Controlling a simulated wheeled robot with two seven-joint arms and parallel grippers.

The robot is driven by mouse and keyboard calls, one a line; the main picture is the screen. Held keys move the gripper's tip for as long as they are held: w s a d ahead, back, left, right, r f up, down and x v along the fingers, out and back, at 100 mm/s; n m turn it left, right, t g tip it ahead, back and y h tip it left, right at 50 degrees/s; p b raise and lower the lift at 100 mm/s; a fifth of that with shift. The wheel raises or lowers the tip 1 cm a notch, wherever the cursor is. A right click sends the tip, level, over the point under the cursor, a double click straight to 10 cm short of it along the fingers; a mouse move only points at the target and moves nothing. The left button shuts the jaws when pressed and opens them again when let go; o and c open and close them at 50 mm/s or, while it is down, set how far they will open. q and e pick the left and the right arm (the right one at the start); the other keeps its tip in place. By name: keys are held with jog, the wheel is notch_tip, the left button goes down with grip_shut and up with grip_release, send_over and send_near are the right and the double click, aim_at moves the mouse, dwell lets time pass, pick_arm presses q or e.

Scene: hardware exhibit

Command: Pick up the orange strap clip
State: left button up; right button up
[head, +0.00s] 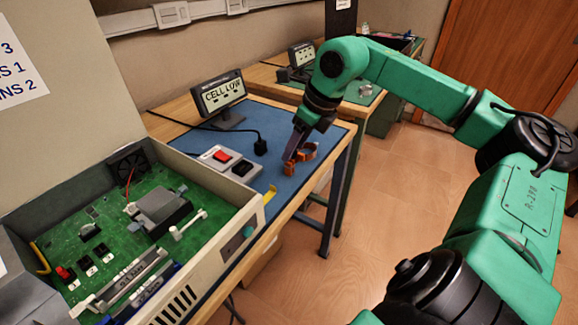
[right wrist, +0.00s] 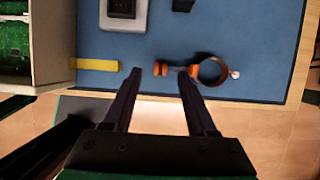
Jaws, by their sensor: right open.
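The orange strap clip (head: 290,169) lies on the blue mat (head: 328,134) near the bench's right edge. It has a ring and a small block-like end. In the right wrist view the clip (right wrist: 194,71) has its ring at the right and its orange end at the left. My right gripper (right wrist: 158,73) is open and empty. Its right fingertip overlaps the clip between the end and the ring, and the orange end shows between the fingertips. In the head view my right gripper (head: 290,157) is low over the clip and hides part of it. I cannot tell whether they touch. My left gripper is not in view.
A grey case with a green circuit board (head: 110,245) stands at the front left. A switch box (head: 226,161) with a red switch, a black plug (head: 260,147) and a "CELL LOW" display (head: 219,93) are nearby. A yellow strip (right wrist: 95,64) lies left of the clip.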

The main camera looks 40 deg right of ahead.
aim_at(290, 161)
jog(key=x, duration=0.2)
jog(key=shift+f, duration=0.4)
jog(key=shift+p+x, duration=0.8)
jog(key=shift+x, duration=0.25)
jog(key=shift+w+f, duration=0.1)
jog(key=shift+f, duration=0.35)
grip_shut()
jog(key=shift+r, duration=0.15)
